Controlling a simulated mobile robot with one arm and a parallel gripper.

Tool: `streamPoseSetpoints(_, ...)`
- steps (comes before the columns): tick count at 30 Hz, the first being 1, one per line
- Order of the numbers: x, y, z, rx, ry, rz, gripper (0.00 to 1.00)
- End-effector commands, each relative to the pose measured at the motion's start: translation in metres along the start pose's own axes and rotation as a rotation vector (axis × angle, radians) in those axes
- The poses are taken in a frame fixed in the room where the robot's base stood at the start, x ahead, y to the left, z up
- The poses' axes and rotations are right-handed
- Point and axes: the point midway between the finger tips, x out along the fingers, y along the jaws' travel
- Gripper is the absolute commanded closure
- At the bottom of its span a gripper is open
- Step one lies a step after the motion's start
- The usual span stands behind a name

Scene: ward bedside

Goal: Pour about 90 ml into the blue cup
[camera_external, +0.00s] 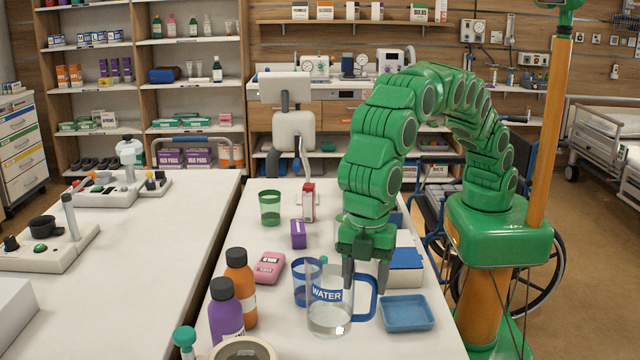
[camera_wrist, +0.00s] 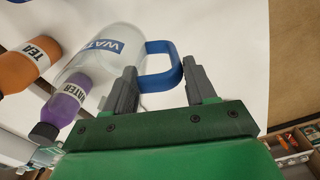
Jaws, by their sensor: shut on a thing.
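The clear water jug (camera_external: 330,312) has a blue handle (camera_external: 367,297), a WATER label and some clear liquid low inside. It looks upright near the table's front; I cannot tell whether its base touches the table. My gripper (camera_external: 364,280) points down and is shut on the jug's handle. In the wrist view my gripper (camera_wrist: 160,85) has a finger on either side of the handle (camera_wrist: 165,63), with the jug (camera_wrist: 108,52) to the left. The blue cup (camera_external: 301,284), see-through, stands just behind and left of the jug, partly hidden by it. I cannot see its contents.
An orange bottle (camera_external: 241,287) and a purple bottle (camera_external: 226,312) stand left of the jug. A pink box (camera_external: 269,268), purple box (camera_external: 298,234) and green cup (camera_external: 270,208) are behind. A blue tray (camera_external: 407,313) lies to the right, near a white-and-blue box (camera_external: 405,265).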

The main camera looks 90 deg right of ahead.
Motion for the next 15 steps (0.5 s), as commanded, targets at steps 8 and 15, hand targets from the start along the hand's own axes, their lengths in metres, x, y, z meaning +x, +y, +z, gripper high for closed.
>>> streamPoseSetpoints(8, 0.011, 0.007, -0.009, 0.259, 0.005, -0.005, 0.96)
streamPoseSetpoints(15, 0.022, 0.013, -0.016, 0.487, 0.007, -0.013, 0.96)
